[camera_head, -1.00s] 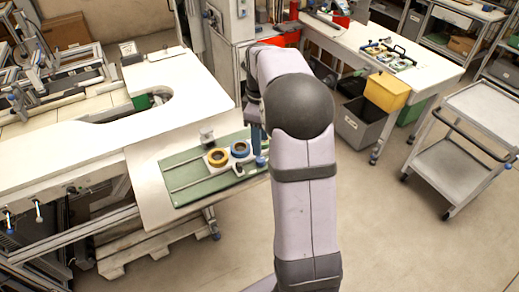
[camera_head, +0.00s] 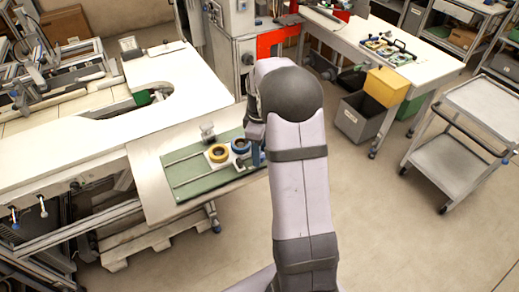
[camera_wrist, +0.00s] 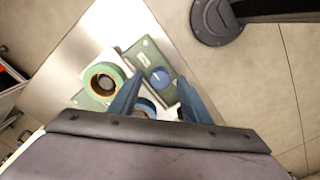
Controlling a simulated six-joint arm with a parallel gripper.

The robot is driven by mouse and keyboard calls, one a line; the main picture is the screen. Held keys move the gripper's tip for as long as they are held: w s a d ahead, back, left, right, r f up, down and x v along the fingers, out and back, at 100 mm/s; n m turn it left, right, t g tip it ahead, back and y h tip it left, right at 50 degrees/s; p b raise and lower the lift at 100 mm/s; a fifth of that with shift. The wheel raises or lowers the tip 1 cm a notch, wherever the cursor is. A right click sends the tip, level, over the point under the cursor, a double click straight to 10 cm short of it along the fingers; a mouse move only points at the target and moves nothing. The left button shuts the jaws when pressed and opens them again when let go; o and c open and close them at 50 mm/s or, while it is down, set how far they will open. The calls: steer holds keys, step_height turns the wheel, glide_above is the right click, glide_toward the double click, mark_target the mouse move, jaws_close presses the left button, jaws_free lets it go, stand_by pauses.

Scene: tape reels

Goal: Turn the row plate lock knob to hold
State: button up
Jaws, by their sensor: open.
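A blue round knob (camera_wrist: 158,78) sits on a grey-green plate corner (camera_wrist: 145,57) in the wrist view; I take it for the row plate lock knob. Its pointer setting is too small to read. My gripper (camera_wrist: 160,80) is open, its two blue fingers either side of the knob in the picture; I cannot tell whether they touch it. In the head view the green plate (camera_head: 200,183) lies on the table, with a yellow reel (camera_head: 218,154) and a blue reel (camera_head: 241,146) on it. My gripper (camera_head: 256,155) is at the plate's right end, where the knob is hidden.
A small metal block (camera_head: 207,130) stands behind the plate. A cart (camera_head: 480,112) stands far right.

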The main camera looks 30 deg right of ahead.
steer(key=c, duration=1.1)
steer(key=shift+o, duration=0.2)
steer(key=shift+m, duration=0.4)
steer(key=m, duration=0.3)
steer(key=shift+m, duration=0.3)
steer(key=m, duration=0.4)
steer(key=shift+w+d+m+p, duration=0.1)
steer(key=shift+d+m+p, duration=0.05)
steer(key=shift+m+p, duration=0.2)
steer(key=m, duration=0.4)
steer(key=shift+r, duration=0.1)
steer(key=m, duration=0.4)
steer(key=shift+d+m, duration=0.1)
steer(key=shift+m, duration=0.25)
steer(key=shift+p, duration=0.3)
